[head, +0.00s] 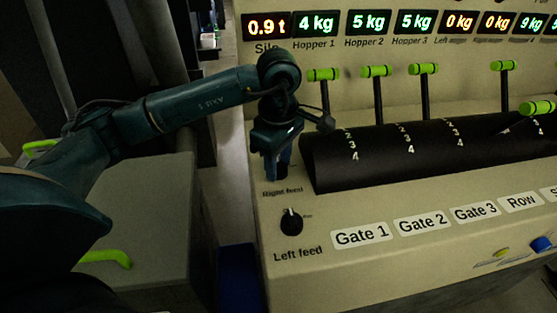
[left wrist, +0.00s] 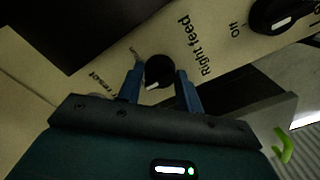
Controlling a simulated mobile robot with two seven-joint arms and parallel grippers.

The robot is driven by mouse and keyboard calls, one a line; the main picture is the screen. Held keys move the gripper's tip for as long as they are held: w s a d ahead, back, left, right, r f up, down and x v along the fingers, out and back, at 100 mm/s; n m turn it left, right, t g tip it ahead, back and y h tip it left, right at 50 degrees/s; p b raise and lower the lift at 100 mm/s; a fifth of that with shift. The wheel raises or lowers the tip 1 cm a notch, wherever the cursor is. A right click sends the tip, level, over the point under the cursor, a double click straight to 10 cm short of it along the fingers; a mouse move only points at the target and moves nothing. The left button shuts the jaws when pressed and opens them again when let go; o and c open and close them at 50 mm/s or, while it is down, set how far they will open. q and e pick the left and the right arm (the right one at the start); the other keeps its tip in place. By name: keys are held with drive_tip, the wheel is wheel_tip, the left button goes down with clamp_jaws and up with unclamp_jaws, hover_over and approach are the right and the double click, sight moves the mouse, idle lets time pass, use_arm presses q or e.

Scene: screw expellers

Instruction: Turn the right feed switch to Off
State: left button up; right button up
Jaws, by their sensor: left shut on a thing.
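The right feed switch (left wrist: 159,70) is a round black knob with a white mark, seen in the left wrist view beside its "Right feed" label. Its white mark points toward the lower left of that view. My left gripper (head: 277,172) points down over the panel above the "Right feed" label and hides the switch in the head view. In the left wrist view its blue fingers (left wrist: 160,90) stand on either side of the knob, shut on it. My right gripper is not in view.
The left feed switch (head: 291,221) is a similar knob just in front. A black curved lever housing (head: 400,155) with several green-tipped levers stands to the right. Lit weight displays (head: 370,22) line the back. A grey box (head: 150,230) stands to the left.

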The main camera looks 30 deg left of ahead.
use_arm(q)
drive_tip(key=o, duration=1)
wheel_tip(320, 180, up, 13)
drive_tip(key=shift+r, duration=0.1)
idle(0.3)
